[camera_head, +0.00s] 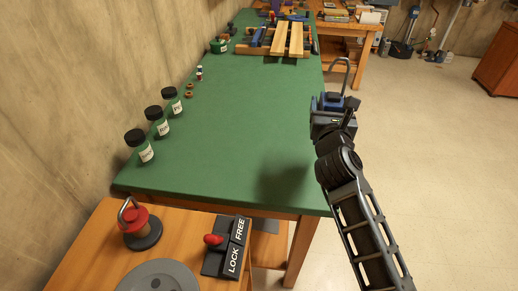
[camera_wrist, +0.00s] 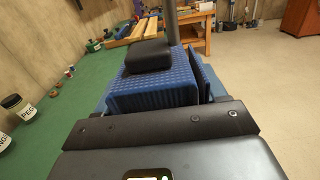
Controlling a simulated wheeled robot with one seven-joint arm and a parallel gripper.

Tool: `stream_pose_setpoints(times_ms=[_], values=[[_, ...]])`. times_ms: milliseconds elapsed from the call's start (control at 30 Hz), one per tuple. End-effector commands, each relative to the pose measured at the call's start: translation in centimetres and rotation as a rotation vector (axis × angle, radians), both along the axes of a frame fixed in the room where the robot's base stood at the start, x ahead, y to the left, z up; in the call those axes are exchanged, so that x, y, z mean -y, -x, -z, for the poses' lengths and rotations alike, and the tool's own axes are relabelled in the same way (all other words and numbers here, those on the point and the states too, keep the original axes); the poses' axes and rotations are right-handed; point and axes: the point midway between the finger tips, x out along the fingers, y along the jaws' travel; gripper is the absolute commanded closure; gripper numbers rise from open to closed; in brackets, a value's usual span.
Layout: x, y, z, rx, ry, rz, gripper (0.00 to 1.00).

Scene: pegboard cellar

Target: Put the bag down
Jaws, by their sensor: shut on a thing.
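My gripper (camera_head: 335,103) is at the end of my raised arm, by the right edge of the green bench top (camera_head: 235,110). In the head view a grey hooked bar (camera_head: 342,62) rises above the gripper. My gripper hides much of the held thing, and its underside is out of sight.
Several dark-lidded jars (camera_head: 145,152) line the wall side. A wooden rack (camera_head: 285,38) and tools fill the bench's far end. The bench middle is clear. A near wooden table holds a red hooked weight (camera_head: 138,224) and a LOCK/FREE panel (camera_head: 228,248). Open floor lies right.

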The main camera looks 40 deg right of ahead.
Motion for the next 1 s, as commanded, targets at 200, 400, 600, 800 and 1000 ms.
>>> stream_pose_setpoints(times_ms=[200, 400, 600, 800, 1000], values=[[-1.4, -1.5, 1.5, -0.001, 0.000, -0.003, 0.67], [-4.2, -4.7, 4.0, -0.002, 0.000, -0.004, 0.67], [-6.7, -7.4, 6.0, 0.000, 0.003, -0.004, 0.67], [-7.8, -8.6, 7.0, 0.000, 0.001, 0.000, 0.67], [-7.9, -8.6, 9.5, -0.003, 0.001, 0.000, 0.67]])
